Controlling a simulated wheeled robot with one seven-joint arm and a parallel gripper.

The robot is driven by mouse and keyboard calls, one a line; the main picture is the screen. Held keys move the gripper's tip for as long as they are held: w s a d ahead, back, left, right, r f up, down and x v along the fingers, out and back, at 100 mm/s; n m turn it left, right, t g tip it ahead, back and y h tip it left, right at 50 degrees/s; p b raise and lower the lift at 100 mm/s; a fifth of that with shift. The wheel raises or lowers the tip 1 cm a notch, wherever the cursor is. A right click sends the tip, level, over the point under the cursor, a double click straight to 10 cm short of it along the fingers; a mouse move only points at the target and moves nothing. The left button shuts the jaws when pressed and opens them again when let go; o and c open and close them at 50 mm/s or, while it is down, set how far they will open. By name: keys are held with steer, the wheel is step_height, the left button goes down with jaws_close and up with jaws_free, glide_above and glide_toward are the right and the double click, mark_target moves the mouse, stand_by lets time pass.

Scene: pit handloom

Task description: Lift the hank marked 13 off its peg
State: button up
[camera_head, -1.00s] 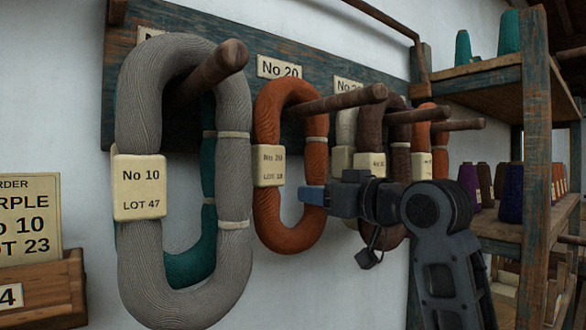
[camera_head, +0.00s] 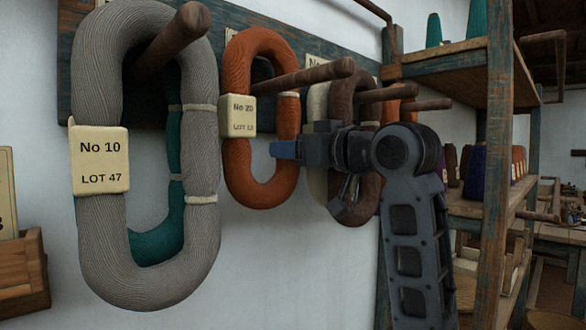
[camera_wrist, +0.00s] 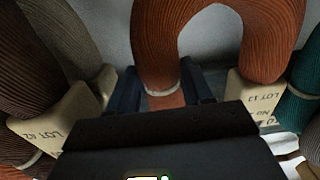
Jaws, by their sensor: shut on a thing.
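The orange hank (camera_head: 240,72) hangs around a wooden peg (camera_head: 318,76) in the head view. Its cream tag (camera_head: 238,116) reads No 20, with a lot line that looks like LOT 13. The top of its loop stands clear above the peg, which still passes through the loop. My gripper (camera_head: 284,149) is shut on the right strand of this hank, low down. In the wrist view the strand (camera_wrist: 164,96) runs between my two dark fingers, with a pale tie just above. The hank's tag (camera_wrist: 258,98) shows at right there.
A large grey hank (camera_head: 100,240) tagged No 10 LOT 47 and a teal hank (camera_head: 160,243) hang at left. Brown (camera_head: 345,95) and cream hanks hang close behind my gripper. A wooden shelf (camera_head: 455,65) with yarn cones stands at right. Bare wall lies below the hanks.

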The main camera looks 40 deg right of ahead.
steer(key=r, duration=0.1)
steer(key=s+r, duration=0.1)
steer(key=r, duration=0.1)
steer(key=shift+b, duration=0.3)
steer(key=b, duration=1)
glide_toward(298, 132)
steer(key=s, duration=0.8)
steer(key=shift+s+a+r, duration=0.1)
steer(key=shift+s, duration=0.3)
steer(key=shift+s, duration=0.7)
